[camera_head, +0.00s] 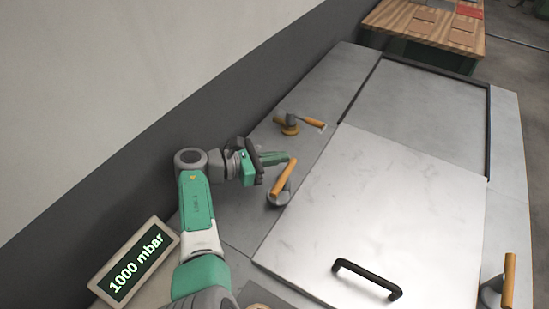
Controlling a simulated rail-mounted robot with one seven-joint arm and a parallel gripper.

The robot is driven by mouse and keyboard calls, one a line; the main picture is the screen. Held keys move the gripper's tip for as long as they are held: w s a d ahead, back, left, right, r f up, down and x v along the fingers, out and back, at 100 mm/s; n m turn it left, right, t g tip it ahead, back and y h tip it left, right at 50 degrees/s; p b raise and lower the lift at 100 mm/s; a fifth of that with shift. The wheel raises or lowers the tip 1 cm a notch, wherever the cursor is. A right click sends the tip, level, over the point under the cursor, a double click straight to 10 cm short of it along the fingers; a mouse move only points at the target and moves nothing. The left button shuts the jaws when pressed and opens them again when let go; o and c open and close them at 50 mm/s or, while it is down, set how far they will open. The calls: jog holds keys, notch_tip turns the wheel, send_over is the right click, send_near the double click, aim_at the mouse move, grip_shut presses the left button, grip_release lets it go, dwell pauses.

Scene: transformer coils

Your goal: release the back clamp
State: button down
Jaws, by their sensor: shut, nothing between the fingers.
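A clamp with an orange handle (284,178) and grey base stands beside the left edge of the pale metal lid (390,215); its handle is tilted up. I take it for the back clamp, from its place by the wall. My green and black gripper (280,157) is shut and empty, just left of and behind the top of this handle. Whether the fingers touch the handle cannot be told. A second orange-handled clamp (507,280) stands at the lid's lower right edge, partly cut off by the frame.
A brass fitting with an orange lever (312,121) sits behind the clamp. The lid has a black handle (367,278). A display (135,262) reads 1000 mbar at the lower left. A grey wall runs along the left. A wooden table (425,25) stands at the far right.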

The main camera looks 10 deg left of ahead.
jog(key=shift+d, duration=0.15)
dwell(0.5)
jog(key=shift+r, duration=0.3)
jog(key=s+d+r+p, duration=0.1)
jog(key=s+r+p, duration=0.3)
jog(key=s+p, duration=1.1)
jog(key=shift+s+d+r, duration=0.15)
jog(key=shift+s+r, duration=0.05)
jog(key=shift+s, duration=0.3)
